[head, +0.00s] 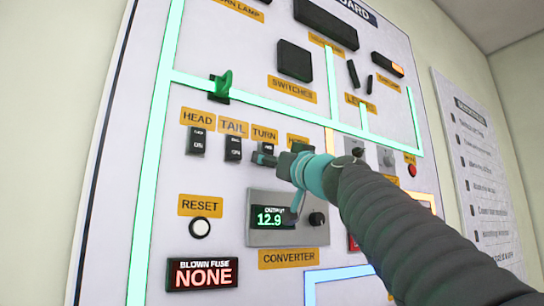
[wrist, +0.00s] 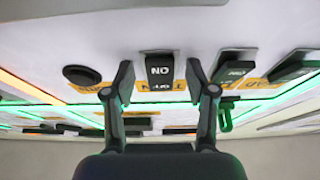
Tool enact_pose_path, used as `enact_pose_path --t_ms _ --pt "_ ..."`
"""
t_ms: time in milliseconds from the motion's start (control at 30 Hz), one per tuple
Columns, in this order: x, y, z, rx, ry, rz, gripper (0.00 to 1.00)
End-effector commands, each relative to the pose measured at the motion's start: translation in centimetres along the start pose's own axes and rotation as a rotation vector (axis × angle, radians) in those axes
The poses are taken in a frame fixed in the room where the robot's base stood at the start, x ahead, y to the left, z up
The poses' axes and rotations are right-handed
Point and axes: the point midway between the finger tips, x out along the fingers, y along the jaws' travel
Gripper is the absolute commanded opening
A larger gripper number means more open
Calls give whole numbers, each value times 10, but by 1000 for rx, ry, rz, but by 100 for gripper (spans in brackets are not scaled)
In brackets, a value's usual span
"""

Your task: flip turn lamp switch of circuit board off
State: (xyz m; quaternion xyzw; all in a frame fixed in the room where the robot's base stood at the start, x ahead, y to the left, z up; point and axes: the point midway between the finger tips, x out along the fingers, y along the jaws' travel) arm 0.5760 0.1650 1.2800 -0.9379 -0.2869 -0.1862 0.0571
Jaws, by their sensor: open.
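The turn lamp switch (head: 267,148) is a small black rocker under the orange TURN label (head: 264,134) on the white circuit board. My gripper (head: 276,157) is right in front of it and hides its lower part. In the wrist view the switch (wrist: 160,68) appears upside down, with ON and OFF lettering, between the two fingertips of my gripper (wrist: 160,84). The fingers are apart, one on each side of the switch, and hold nothing. I cannot tell whether they touch the board or which way the rocker is tilted.
The TAIL switch (head: 233,148) and HEAD switch (head: 197,140) stand to the left. In the wrist view a round black button (wrist: 82,75) lies left of my fingers. The converter box (head: 262,238) is below my gripper. A green lever (head: 221,84) sits above.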

Motion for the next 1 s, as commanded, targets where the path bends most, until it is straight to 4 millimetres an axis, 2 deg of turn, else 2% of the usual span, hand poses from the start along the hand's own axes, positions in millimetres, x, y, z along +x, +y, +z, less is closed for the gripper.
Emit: enact_pose_path --t_ms 200,233,400,467,667,1000 --pt "0 0 0 0 0 0 56" --pt "0 0 0 0 0 0 54" --pt "0 0 0 0 0 0 11" --pt "0 0 0 0 0 0 0" --pt "1 0 -4 -1 -12 -1 0" --pt "2 -1 -14 -3 -175 -2 0"
